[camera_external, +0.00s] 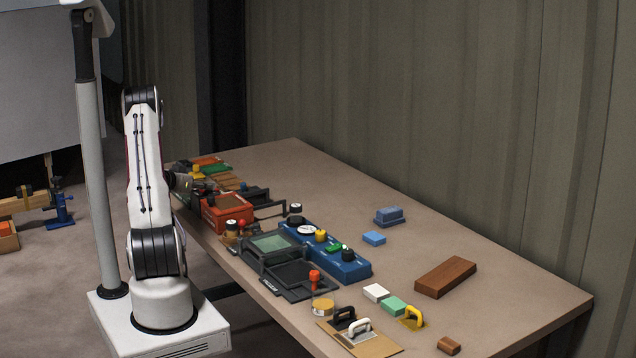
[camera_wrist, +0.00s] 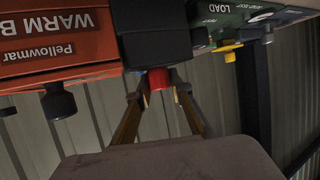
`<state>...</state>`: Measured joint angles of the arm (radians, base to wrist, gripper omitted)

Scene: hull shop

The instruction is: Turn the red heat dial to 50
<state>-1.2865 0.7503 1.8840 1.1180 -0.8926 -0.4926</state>
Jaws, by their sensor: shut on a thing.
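The red heat dial (camera_wrist: 158,78) shows in the wrist view as a small red knob on the underside of a dark box (camera_wrist: 153,40), as pictured there. My gripper (camera_wrist: 158,93) has one finger on each side of it and is shut on it. The dial's scale and pointer cannot be read, so I cannot tell its setting. In the external view my gripper is at the table's left edge, by the orange-red box, largely hidden by my arm. I cannot make out the red dial there.
Left of the dial, an orange-red box (camera_wrist: 55,35) with lettering carries a black knob (camera_wrist: 58,102). To the right, a green panel (camera_wrist: 230,22) has a yellow knob (camera_wrist: 228,50). A blue panel (camera_external: 345,266) and several tools crowd the near table. The table's far side (camera_external: 310,165) is clear.

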